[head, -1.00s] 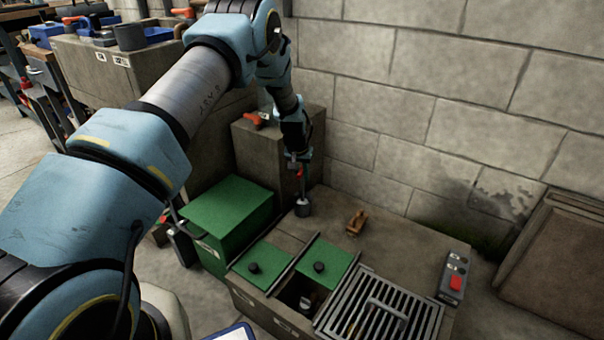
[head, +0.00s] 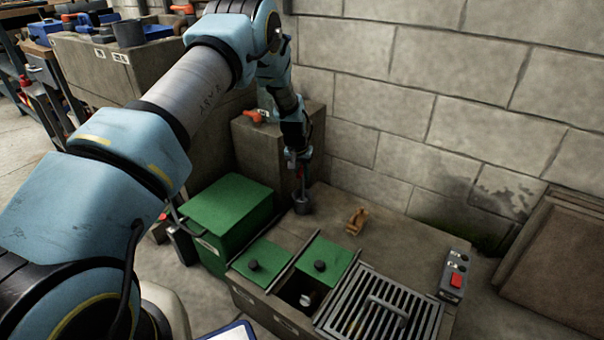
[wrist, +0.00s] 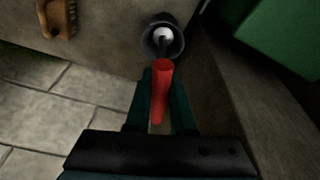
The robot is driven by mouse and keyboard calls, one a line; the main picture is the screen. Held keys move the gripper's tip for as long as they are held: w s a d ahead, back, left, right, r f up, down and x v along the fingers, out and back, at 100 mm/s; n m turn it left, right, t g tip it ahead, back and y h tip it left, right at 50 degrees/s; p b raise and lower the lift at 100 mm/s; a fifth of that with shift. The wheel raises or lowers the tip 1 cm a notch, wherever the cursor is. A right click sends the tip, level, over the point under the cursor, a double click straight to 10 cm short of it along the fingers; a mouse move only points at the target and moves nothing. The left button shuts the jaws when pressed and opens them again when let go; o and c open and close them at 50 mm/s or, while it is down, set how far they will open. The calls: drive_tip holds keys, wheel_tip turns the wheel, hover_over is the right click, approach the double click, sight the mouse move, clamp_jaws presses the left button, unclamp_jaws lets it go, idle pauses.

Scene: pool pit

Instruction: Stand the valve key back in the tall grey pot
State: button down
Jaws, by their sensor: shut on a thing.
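The tall grey pot (head: 301,206) stands on the stone top near the wall, below my gripper. It also shows in the wrist view (wrist: 150,44) with its round mouth facing the camera. My gripper (head: 301,158) is shut on the valve key, whose red handle (wrist: 161,88) lies between the fingers (wrist: 160,100). The key's dark shaft runs from the handle to the pot's mouth, over a pale round spot. In the head view the shaft (head: 302,184) is thin and roughly upright above the pot. How deep its lower end sits is hidden.
A wooden piece (head: 356,221) lies right of the pot. A green box (head: 228,208) stands to the left. Two green lids with black knobs, an open pit (head: 300,290), a metal grate (head: 378,312) and a switch box with a red button (head: 455,277) lie in front. The block wall is close behind.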

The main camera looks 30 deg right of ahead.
drive_tip(key=shift+f+b, duration=0.4)
drive_tip(key=shift+f, duration=0.35)
drive_tip(key=c, duration=0.7)
unclamp_jaws()
drive_tip(key=shift+r+p, duration=2.65)
drive_tip(key=shift+r, duration=1.45)
